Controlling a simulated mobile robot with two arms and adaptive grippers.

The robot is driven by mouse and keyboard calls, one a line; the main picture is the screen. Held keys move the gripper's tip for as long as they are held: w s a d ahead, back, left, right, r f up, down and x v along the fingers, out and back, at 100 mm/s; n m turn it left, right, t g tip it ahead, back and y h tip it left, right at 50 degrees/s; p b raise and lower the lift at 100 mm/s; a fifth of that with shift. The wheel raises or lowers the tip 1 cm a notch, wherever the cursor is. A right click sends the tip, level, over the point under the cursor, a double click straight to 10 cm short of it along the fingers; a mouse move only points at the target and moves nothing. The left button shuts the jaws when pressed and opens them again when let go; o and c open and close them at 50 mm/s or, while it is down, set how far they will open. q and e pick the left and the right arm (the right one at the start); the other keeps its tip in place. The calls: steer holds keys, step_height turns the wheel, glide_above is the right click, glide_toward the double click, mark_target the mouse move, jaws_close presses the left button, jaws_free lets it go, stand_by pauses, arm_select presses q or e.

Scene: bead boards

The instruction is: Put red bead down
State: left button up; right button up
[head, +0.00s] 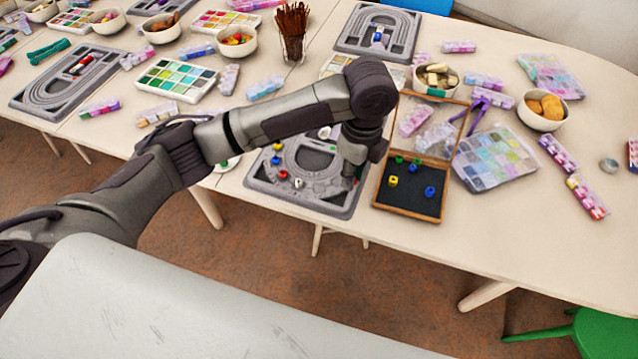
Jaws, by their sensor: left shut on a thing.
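My left gripper (352,180) points down over the right end of the grey bead board (262,184). It is shut on a small bead, which the fingers hide almost fully; its colour is hard to tell, and I take it as the red bead. Another red bead (283,174) sits on the board's left part, with yellow, blue and white beads around it. A wooden box with a dark bottom (408,205) stands just right of the gripper, its lid raised. In it lie a yellow bead (393,181), a blue bead (430,191) and green beads. My right gripper is not in view.
A clear case of pale beads (495,160) lies right of the wooden box. A white bowl of orange pieces (543,110) and a cup of brown sticks (292,32) stand farther back. The table's front right part is bare.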

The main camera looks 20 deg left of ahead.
arm_select(q)
steer(key=w+d+m, duration=0.1)
steer(key=d+m, duration=0.2)
steer(key=m, duration=0.2)
steer(key=p, duration=0.2)
glide_above(319, 189)
steer(key=shift+m, duration=0.3)
step_height(319, 189, down, 7)
steer(key=shift+w+d+f, duration=0.1)
steer(key=shift+w+d, duration=0.05)
steer(key=shift+f, duration=2.1)
steer(key=shift+s+f, duration=0.25)
steer(key=shift+f, duration=0.35)
steer(key=o, duration=0.6)
steer(key=shift+f, duration=0.1)
steer(key=shift+c, duration=0.2)
steer(key=shift+o, duration=0.9)
steer(key=shift+w+f, duration=0.1)
steer(key=shift+f, duration=0.05)
